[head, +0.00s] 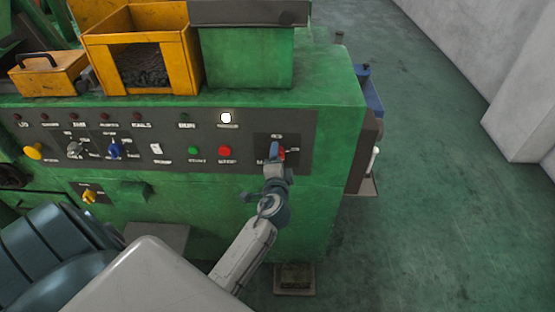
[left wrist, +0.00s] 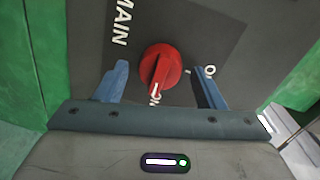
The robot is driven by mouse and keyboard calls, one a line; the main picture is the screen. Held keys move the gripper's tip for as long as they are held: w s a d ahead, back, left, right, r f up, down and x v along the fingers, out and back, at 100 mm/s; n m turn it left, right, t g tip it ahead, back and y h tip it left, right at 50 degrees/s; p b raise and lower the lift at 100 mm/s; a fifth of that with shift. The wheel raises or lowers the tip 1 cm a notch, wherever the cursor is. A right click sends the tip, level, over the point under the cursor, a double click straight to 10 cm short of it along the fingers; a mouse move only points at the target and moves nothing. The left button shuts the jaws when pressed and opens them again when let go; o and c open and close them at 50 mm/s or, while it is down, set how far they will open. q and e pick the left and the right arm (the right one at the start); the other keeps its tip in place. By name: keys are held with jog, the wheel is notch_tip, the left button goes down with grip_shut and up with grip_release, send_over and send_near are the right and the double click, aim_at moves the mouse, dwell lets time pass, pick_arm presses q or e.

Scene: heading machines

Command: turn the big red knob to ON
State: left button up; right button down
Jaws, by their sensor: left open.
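The big red knob (left wrist: 161,68) sits on a dark grey plate marked MAIN in the left wrist view. Its white pointer line is toward the bottom of that picture, by a label that is partly hidden. Another label, starting with O, shows to its right, partly behind a finger. My left gripper (left wrist: 162,76) is open, with one blue finger on each side of the knob, apart from it as far as I can see. In the head view the left gripper (head: 276,155) is at the right end of the panel and covers most of the knob. My right gripper is not in view.
The green machine's dark panel (head: 170,125) carries a yellow knob (head: 33,151), a blue knob (head: 114,150), a green button (head: 193,150) and a smaller red button (head: 225,151). A white lamp (head: 226,118) is lit. Yellow bins stand on top. The floor to the right is clear.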

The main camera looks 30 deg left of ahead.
pick_arm(q)
jog(key=f+b+v, duration=0.1)
jog(key=b+v, duration=0.2)
jog(key=v, duration=0.7)
jog(key=shift+s+d+r, duration=0.15)
jog(key=shift+s+r, duration=0.25)
jog(key=shift+r, duration=0.1)
